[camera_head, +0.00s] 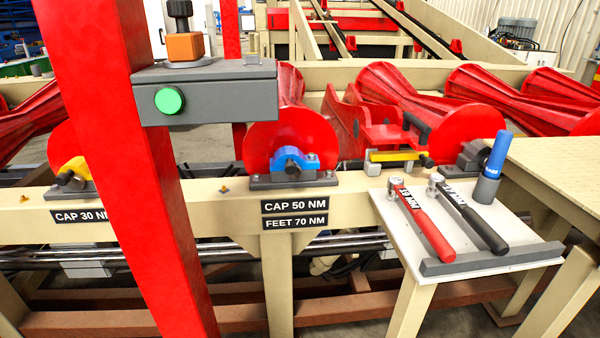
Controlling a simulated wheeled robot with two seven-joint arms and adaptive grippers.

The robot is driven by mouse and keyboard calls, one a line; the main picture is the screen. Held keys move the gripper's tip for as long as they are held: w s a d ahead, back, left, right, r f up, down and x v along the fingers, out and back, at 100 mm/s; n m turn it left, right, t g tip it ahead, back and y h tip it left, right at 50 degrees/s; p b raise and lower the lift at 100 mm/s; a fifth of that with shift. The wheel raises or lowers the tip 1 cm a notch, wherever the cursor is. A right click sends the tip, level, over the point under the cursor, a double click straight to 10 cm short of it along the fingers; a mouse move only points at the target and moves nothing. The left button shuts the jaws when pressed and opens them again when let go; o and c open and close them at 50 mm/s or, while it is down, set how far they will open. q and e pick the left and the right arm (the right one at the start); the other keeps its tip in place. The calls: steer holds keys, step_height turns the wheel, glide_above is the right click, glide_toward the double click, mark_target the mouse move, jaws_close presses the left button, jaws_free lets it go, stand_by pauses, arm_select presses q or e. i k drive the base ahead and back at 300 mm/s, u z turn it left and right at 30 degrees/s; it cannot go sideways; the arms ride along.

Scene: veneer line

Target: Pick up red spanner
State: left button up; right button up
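The red spanner (423,222) has a red handle with a dark label and a silver head. It lies on a small white side table (437,251) at the right, head toward the back and handle end toward the front. A similar black spanner (470,217) lies just to its right, roughly parallel and apart from it. Neither of my grippers shows in the head view, and nothing is seen holding the red spanner.
A grey raised strip (492,259) runs along the table's front edge. A blue-and-grey cylinder (490,172) stands upright behind the black spanner. A red post (135,160) with a grey box (207,92) and green button rises at the left. Red rollers (291,139) line the beam behind.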

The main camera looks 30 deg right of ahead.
mark_target(396, 190)
steer(key=z, duration=1.25)
steer(key=k, duration=0.6)
steer(key=z, duration=0.15)
steer(key=i, duration=0.7)
steer(key=u, duration=0.1)
